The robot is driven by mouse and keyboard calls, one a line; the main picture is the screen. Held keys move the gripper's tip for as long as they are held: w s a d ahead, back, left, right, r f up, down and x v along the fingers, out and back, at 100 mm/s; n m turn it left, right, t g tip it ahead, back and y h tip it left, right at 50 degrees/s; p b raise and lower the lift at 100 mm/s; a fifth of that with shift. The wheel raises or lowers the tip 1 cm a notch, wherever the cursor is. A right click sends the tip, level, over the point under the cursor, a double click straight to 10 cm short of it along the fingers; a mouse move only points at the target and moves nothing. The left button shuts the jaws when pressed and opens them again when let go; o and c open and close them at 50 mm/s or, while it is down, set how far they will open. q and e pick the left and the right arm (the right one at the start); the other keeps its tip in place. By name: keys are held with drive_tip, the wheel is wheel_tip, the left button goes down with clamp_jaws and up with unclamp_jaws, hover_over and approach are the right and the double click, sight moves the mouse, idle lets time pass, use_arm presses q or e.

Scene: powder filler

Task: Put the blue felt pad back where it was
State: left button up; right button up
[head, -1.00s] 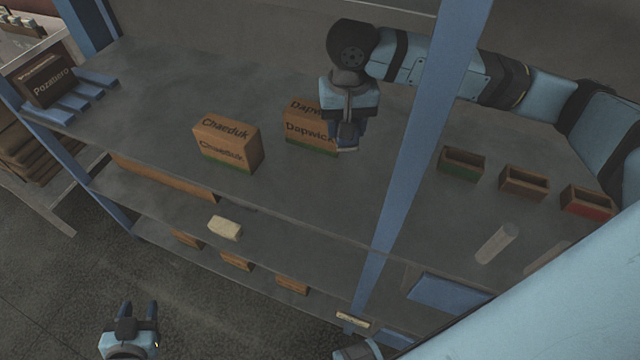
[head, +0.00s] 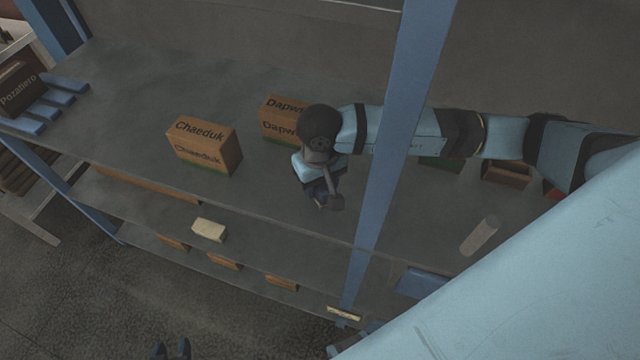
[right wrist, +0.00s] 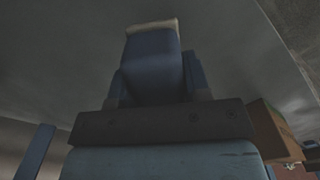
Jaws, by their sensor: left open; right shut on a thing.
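My right gripper (head: 322,200) is over the upper shelf, in front of the Dapwick box. In the right wrist view, it (right wrist: 158,80) is shut on a blue block-like piece with a pale tan end (right wrist: 153,55), which looks like the blue felt pad. In the head view the held piece is small and dark, and my gripper partly hides it. Whether it touches the shelf cannot be told. My left gripper (head: 171,349) is open at the bottom edge of the head view, low in front of the shelves, with only its fingertips showing.
The Chaeduk box (head: 204,146) and Dapwick box (head: 280,118) stand on the upper shelf (head: 120,100). A blue upright post (head: 385,150) crosses beside my right gripper. A pale cylinder (head: 480,236) and small open boxes (head: 505,173) are right of it. A cream block (head: 209,230) lies on the lower shelf.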

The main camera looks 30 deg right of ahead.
drive_tip(key=shift+f, duration=0.95)
drive_tip(key=o, duration=0.9)
